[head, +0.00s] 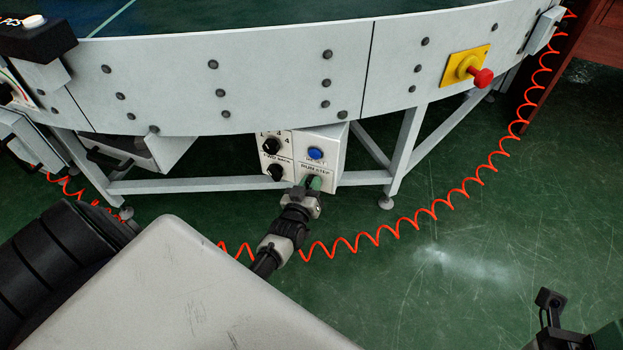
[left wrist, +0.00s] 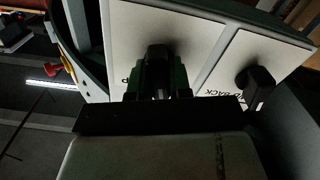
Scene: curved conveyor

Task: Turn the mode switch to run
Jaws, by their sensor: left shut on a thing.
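The light grey control box (head: 327,143) hangs below the curved conveyor in the head view. Its lower right panel has a label that seems to read run and step, above the mode switch. My left gripper (head: 313,184) is at that panel. In the left wrist view its green fingers (left wrist: 160,82) are shut around the black knob of the mode switch (left wrist: 158,60). The fingers cover much of the knob and label, so I cannot tell which position it points to. Part of my right gripper (head: 552,305) shows at the lower right, away from the box; its jaws are unclear.
A blue button (head: 315,153) sits above the mode switch. Two black knobs are to its left, the lower one (head: 276,172) marked forward and back. A red emergency button (head: 481,77) on yellow and a coiled orange cable (head: 437,206) are at right.

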